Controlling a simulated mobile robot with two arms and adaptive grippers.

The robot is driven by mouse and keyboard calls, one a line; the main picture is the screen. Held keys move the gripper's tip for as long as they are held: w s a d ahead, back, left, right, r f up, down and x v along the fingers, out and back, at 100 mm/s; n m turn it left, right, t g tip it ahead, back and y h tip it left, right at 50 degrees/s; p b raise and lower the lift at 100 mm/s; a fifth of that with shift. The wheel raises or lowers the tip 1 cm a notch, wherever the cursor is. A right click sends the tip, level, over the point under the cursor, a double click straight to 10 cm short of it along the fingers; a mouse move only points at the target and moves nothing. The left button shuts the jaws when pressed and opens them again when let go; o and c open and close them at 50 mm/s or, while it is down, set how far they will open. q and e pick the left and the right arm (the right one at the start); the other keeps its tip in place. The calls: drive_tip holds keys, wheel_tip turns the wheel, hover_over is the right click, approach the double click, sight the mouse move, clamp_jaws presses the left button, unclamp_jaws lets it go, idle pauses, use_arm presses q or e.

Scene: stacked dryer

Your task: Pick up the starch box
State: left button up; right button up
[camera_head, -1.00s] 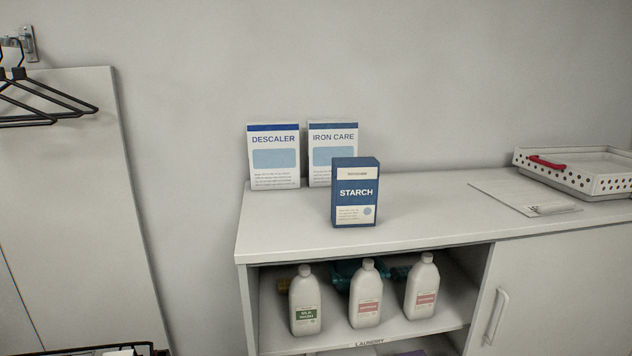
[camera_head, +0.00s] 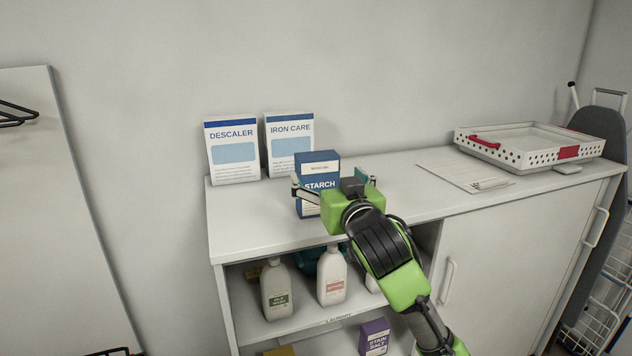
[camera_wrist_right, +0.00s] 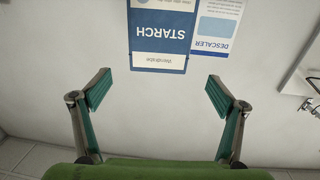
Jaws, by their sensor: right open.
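The blue starch box (camera_head: 318,168) stands upright on the white counter, in front of two boxes at the wall. My right gripper (camera_head: 332,182) is open at the box's front, one finger towards each side, and hides much of its lower part. In the right wrist view the starch box (camera_wrist_right: 162,38) appears upside down at the top, ahead of the open, empty fingers (camera_wrist_right: 158,86). I cannot tell whether a finger touches it. My left gripper is not in view.
The descaler box (camera_head: 233,150) and iron care box (camera_head: 289,140) stand behind and left. White bottles (camera_head: 276,290) sit on the shelf below the white counter (camera_head: 250,225). A clipboard (camera_head: 465,178) and white tray (camera_head: 530,145) lie to the right.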

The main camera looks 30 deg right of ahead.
sight(320, 165)
drive_tip(key=p+x, duration=0.1)
drive_tip(key=x, duration=0.3)
drive_tip(key=shift+w, duration=0.3)
drive_tip(key=p+x, duration=0.1)
drive_tip(key=x, duration=0.1)
drive_tip(key=p+x, duration=0.1)
drive_tip(key=x, duration=0.1)
drive_tip(key=shift+w+d+p, duration=0.25)
drive_tip(key=shift+d+p, duration=0.05)
drive_tip(key=shift+w+d+f, duration=0.1)
drive_tip(key=shift+w, duration=0.15)
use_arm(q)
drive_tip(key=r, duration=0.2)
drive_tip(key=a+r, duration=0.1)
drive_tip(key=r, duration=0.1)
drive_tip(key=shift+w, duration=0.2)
use_arm(e)
drive_tip(key=shift+c, duration=0.4)
drive_tip(key=c, duration=1.8)
